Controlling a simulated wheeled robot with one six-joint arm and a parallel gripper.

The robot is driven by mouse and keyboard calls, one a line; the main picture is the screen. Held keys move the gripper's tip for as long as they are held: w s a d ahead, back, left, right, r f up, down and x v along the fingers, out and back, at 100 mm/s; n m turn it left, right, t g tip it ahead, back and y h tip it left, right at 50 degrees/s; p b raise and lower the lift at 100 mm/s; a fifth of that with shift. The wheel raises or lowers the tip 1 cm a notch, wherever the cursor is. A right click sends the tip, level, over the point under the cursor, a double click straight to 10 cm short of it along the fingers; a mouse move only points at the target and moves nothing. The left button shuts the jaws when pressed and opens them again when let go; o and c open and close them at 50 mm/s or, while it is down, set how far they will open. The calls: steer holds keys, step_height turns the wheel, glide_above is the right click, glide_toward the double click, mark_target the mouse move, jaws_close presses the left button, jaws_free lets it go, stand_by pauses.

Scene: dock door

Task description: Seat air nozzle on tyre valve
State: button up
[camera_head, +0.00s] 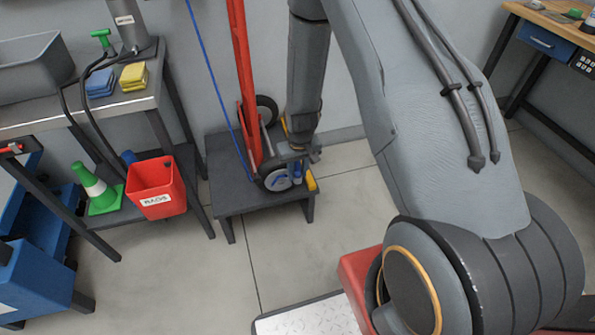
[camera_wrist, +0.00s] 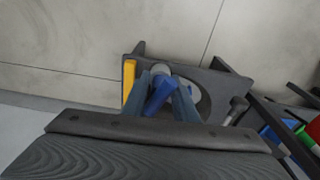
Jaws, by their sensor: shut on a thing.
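My gripper (camera_head: 299,168) reaches down to the wheel at the foot of a red hand truck (camera_head: 241,70). In the wrist view my gripper (camera_wrist: 162,98) is shut on the blue air nozzle (camera_wrist: 157,97), which lies between the two fingers. A light grey round end shows at the nozzle's far tip. The near wheel (camera_head: 276,183) has a dark tyre and a pale hub; in the wrist view the pale hub (camera_wrist: 204,102) is partly behind the right finger. The nozzle is beside the wheel. I cannot make out the tyre valve or whether the nozzle touches it.
The hand truck stands on a low dark platform (camera_head: 228,197) with a yellow block (camera_head: 311,184) at the wheel. A blue hose (camera_head: 208,65) hangs down left of the truck. A red rag bin (camera_head: 152,187) and bench (camera_head: 80,116) stand left. Floor in front is clear.

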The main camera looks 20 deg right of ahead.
steer(key=shift+f, duration=0.15)
steer(key=o, duration=0.9)
steer(key=shift+c, duration=0.2)
steer(key=shift+s+r+p, duration=0.2)
steer(key=shift+r+p, duration=1.15)
steer(key=shift+r, duration=0.5)
steer(key=shift+s+r+p, duration=0.25)
steer(key=shift+r+p, duration=1.1)
steer(key=shift+r, duration=0.45)
steer(key=shift+s+r+p, duration=0.2)
steer(key=shift+r+p, duration=1.15)
steer(key=shift+r, duration=0.5)
